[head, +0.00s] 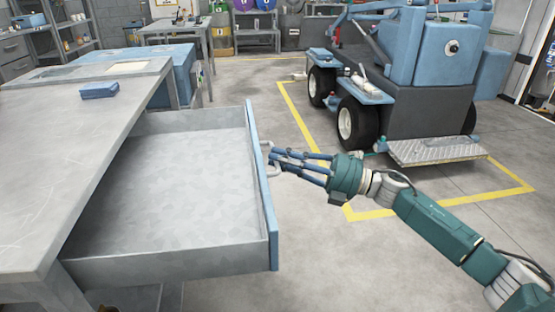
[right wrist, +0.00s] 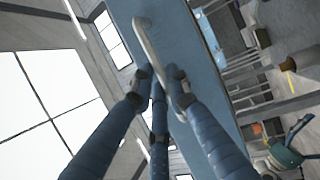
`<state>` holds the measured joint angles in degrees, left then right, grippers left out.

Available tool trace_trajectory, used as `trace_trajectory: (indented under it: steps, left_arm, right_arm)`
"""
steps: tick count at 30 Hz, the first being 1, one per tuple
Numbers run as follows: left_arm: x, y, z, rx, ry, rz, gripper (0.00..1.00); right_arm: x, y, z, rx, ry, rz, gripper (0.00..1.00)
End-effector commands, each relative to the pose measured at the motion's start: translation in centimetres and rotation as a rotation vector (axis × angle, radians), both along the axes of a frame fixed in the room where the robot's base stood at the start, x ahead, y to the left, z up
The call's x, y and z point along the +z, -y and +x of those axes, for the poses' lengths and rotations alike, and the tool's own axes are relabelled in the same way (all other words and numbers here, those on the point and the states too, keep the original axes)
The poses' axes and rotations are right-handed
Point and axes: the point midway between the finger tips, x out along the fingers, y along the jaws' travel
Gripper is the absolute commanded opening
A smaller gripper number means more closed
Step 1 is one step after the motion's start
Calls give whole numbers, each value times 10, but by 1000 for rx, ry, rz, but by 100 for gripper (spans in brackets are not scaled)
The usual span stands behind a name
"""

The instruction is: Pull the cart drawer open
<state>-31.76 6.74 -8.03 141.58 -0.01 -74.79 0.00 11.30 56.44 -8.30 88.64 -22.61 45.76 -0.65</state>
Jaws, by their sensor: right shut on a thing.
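The cart drawer (head: 180,165) is pulled far out from under the grey worktop; its inside is bare. Its blue front (head: 264,190) faces right and carries a pale bar handle (head: 268,160). My right gripper (head: 274,160) is shut on the handle, with its arm coming in from the lower right. In the right wrist view the blue fingers (right wrist: 160,80) close around the pale handle (right wrist: 148,40) in front of the blue drawer front (right wrist: 190,45). My left gripper is not in view.
The grey worktop (head: 60,130) fills the left and bears a small blue item (head: 99,90). A blue wheeled machine (head: 415,80) stands at the back right with a metal step plate (head: 436,151). Yellow lines (head: 300,115) mark the floor. Open floor lies right of the drawer.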

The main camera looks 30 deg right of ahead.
Motion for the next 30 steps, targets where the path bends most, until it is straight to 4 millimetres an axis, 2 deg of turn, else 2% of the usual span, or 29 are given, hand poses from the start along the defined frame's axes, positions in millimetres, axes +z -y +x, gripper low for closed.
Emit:
trace_trajectory:
  steps: [3,4,7,16,20,30]
  left_arm:
    - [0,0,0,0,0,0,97]
    - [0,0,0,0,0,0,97]
    - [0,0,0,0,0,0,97]
    - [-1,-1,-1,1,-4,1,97]
    - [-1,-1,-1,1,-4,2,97]
    - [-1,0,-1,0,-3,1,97]
  right_arm:
    - [-2,-2,-1,5,-3,-1,0]
    - [-2,-2,-1,5,-3,-1,17]
    - [-2,-2,-1,4,-3,-1,35]
    - [-1,0,-1,1,-2,-1,35]
    - [-5,8,-7,-1,-5,-1,35]
    - [-17,60,-52,0,-8,-1,35]
